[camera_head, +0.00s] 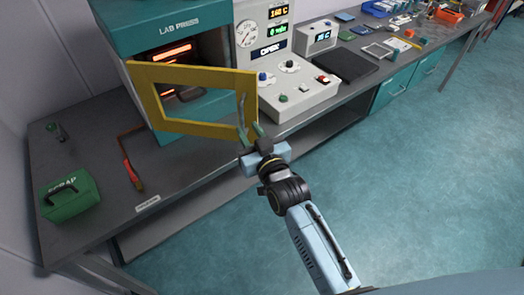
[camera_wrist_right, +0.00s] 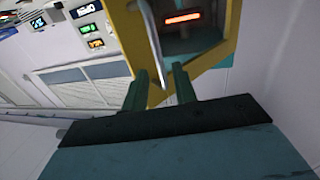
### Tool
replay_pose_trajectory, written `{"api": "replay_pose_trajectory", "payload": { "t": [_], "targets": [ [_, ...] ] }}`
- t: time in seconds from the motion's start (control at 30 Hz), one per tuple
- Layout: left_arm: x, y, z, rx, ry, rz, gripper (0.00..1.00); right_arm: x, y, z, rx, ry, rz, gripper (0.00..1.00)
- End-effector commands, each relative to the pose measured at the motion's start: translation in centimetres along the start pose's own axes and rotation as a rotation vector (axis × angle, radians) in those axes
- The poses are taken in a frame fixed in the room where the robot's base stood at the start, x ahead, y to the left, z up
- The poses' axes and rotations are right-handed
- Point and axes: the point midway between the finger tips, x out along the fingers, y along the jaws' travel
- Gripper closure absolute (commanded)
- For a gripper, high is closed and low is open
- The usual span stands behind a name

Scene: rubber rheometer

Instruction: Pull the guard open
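The guard (camera_head: 190,129) is a yellow frame with a window, in front of the teal lab press (camera_head: 165,28). Its right side appears to stand out from the press front, so it looks ajar. A grey bar handle (camera_head: 241,112) is near its right edge; it also shows in the wrist view (camera_wrist_right: 153,45). My right gripper (camera_head: 251,134) is at the handle's lower end. In the wrist view its two green fingers (camera_wrist_right: 160,88) are apart, with the handle's end between them and gaps showing beside it. My left gripper is in neither view.
An orange glow shows inside the press. A control box (camera_head: 300,92) stands right of the guard. A green scrap box (camera_head: 70,196) and a red-handled tool (camera_head: 132,174) lie on the grey bench (camera_head: 100,135) at left. The floor in front is clear.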

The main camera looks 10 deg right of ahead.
Motion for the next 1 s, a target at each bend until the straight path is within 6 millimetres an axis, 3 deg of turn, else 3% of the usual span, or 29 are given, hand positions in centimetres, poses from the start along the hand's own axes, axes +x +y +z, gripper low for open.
{"api": "replay_pose_trajectory", "payload": {
  "t": [0.1, 0.33, 0.5, 0.8, 0.93, 1.0],
  "targets": [
    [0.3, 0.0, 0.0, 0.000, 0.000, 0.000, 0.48, -2.9, 0.0, 0.1, 0.000, -0.002, 0.000, 0.72],
    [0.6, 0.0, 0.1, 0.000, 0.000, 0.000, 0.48, -6.5, -0.1, 0.1, 0.000, 0.000, -0.001, 0.72],
    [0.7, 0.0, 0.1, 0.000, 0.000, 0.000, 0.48, -7.7, -0.1, 0.0, 0.000, 0.001, -0.001, 0.72],
    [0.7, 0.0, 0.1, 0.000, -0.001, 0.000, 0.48, -7.9, -0.1, 0.0, -0.001, 0.001, -0.001, 0.72],
    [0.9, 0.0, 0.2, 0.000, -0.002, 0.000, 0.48, -7.9, -0.1, 1.3, -0.001, -0.022, -0.003, 0.89],
    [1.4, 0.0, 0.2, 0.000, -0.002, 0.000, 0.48, -8.0, -0.2, 4.2, -0.002, -0.072, -0.008, 0.98]
  ]
}}
